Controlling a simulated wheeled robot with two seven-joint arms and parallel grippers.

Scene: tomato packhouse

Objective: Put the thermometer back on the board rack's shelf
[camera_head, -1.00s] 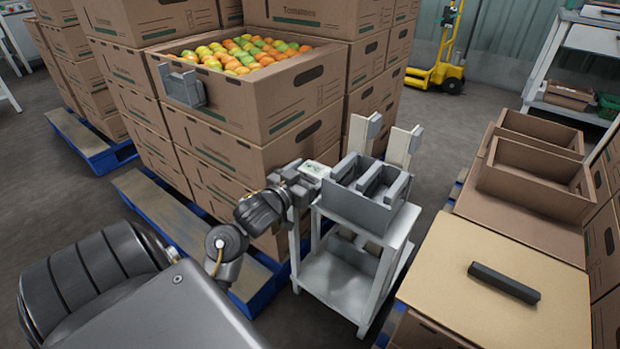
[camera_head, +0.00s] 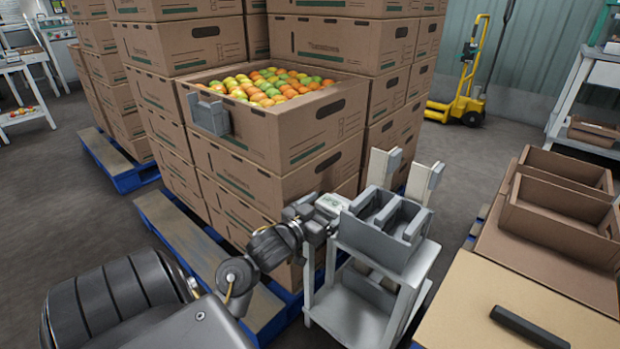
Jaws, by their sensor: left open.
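The board rack (camera_head: 348,308) is a small pale stand at the lower middle. A grey slotted holder (camera_head: 378,246) sits on its top, two pale upright boards stand behind it, and a bare lower shelf shows below. My left gripper (camera_head: 331,206) is open at the left side of the slotted holder. Its fingertips are partly hidden, and I cannot tell whether they touch the holder. A small white and green patch shows on top of the gripper; I cannot tell whether it is part of the gripper or the thermometer. No thermometer can be clearly made out. My right gripper is out of view.
Stacked cartons with an open tomato carton (camera_head: 300,140) stand close behind my left arm, on a blue pallet (camera_head: 255,318). A grey bracket (camera_head: 210,113) hangs on that carton. At right are empty cartons (camera_head: 560,212) and a dark bar (camera_head: 530,326) on a carton top.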

